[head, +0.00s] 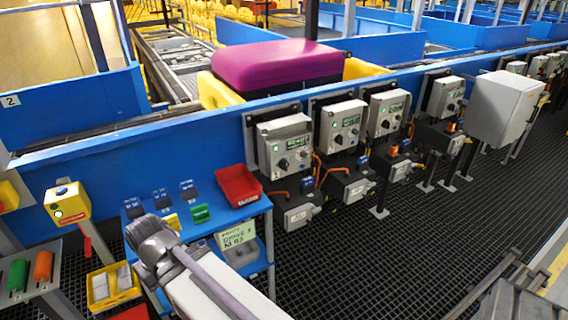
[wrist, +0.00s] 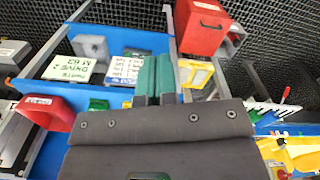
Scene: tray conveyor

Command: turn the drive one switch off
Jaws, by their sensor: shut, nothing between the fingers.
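Several grey switch boxes with small displays and black knobs stand in a row along the blue conveyor wall in the head view. The nearest box (head: 285,145) has a lit green lamp and a dark knob (head: 283,164). A second box (head: 342,125) and a third box (head: 387,110) stand to its right. I cannot read which one is drive one. My gripper (wrist: 153,88) is shut and empty in the wrist view, its green fingers over the blue shelf, apart from the boxes. No switch box is clearly seen in the wrist view.
The blue shelf (head: 257,207) holds a red bin (head: 239,186), cards and a handwritten sign (head: 236,234). A yellow box with a button (head: 68,203) stands left. A large grey cabinet (head: 503,105) stands right.

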